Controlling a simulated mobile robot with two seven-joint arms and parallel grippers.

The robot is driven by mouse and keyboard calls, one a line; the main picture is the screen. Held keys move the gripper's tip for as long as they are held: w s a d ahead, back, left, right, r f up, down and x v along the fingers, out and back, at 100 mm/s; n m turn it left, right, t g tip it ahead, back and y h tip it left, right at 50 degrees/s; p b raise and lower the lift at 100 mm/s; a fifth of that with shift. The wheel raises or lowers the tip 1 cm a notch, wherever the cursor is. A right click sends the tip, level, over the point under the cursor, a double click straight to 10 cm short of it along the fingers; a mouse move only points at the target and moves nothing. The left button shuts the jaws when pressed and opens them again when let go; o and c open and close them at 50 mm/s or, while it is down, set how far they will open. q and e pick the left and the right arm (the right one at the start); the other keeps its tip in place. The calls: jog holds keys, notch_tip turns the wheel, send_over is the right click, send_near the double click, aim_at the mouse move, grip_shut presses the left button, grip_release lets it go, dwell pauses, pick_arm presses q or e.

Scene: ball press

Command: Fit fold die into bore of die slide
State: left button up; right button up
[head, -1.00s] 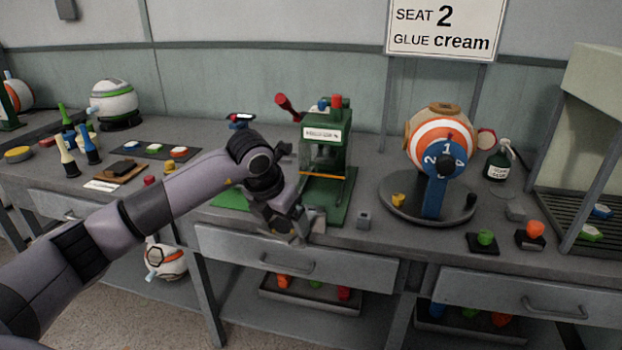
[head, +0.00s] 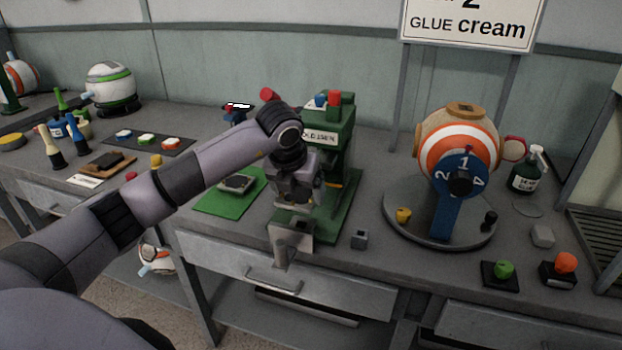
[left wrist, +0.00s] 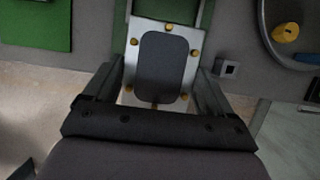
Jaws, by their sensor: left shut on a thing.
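The green press (head: 340,150) stands on the bench. A light metal plate with brass studs around a dark rounded centre (left wrist: 162,68), which looks like the die slide (head: 292,234), sits at its front and overhangs the bench edge. My left gripper (left wrist: 160,82) is shut on it, with one finger at each side; in the head view that gripper (head: 292,212) is over the plate, hiding part of it. A flat grey piece (head: 237,183), possibly the fold die, lies on a green mat (head: 215,205) left of the press. My right gripper is not in view.
A small grey block (head: 359,239) sits right of the press. Further right, a turntable (head: 410,233) carries a striped ball (head: 455,140). A drawer (head: 330,290) lies below the bench edge.

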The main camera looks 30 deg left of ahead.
pick_arm(q)
jog(key=shift+w, duration=0.15)
jog(key=shift+r, duration=0.1)
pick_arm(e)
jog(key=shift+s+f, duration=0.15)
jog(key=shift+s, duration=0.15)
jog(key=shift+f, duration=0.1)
pick_arm(q)
jog(key=shift+f+b, duration=1)
jog(key=shift+f, duration=0.15)
notch_tip(320, 180, down, 2)
jog(key=shift+f+b, duration=0.2)
jog(key=shift+b, duration=0.75)
jog(key=shift+f+b, duration=0.4)
jog(key=shift+f, duration=0.2)
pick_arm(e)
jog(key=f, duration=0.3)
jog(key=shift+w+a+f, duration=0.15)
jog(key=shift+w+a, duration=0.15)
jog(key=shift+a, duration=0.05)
